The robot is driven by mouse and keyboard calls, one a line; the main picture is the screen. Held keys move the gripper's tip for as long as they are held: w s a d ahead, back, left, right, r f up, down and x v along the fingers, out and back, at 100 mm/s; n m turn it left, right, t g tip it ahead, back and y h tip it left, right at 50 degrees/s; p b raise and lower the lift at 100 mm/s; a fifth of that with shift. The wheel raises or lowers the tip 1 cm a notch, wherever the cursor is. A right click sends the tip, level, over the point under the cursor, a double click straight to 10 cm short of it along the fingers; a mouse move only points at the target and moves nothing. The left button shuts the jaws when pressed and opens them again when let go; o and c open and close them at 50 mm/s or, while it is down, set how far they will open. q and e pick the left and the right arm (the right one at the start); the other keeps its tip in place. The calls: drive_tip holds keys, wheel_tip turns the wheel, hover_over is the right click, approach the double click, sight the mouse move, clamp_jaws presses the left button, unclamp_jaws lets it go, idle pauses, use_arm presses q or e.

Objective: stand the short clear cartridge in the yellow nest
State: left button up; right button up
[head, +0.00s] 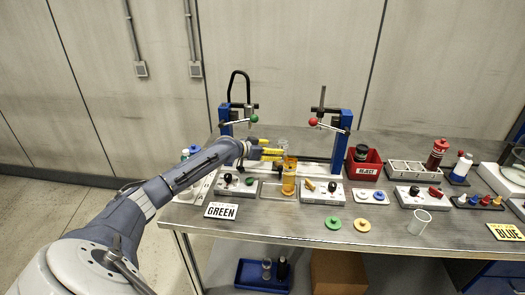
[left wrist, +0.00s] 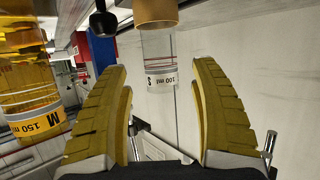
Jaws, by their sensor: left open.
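My left gripper (head: 272,151) is over the left part of the bench in the head view, its yellow fingers pointing right. In the left wrist view its fingers (left wrist: 163,115) are apart with nothing gripped. A short clear cartridge (left wrist: 158,50), labelled S 100 ml, is beyond the gap between the fingertips, with a tan-yellow piece (left wrist: 155,11) at its upper end in that view. In the head view a clear cylinder (head: 283,143) shows just beyond the gripper. I cannot tell whether the tan-yellow piece is the nest. My right gripper is not in view.
An amber cartridge (head: 289,182), labelled M 150 ml, stands close to the left gripper. Blue posts (head: 341,140) rise behind, beside a red reject bin (head: 364,167). A clear open cylinder (head: 419,222) and green (head: 333,223) and yellow (head: 362,225) rings are at the front.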

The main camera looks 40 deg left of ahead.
use_arm(q)
drive_tip(key=shift+v, duration=2.85)
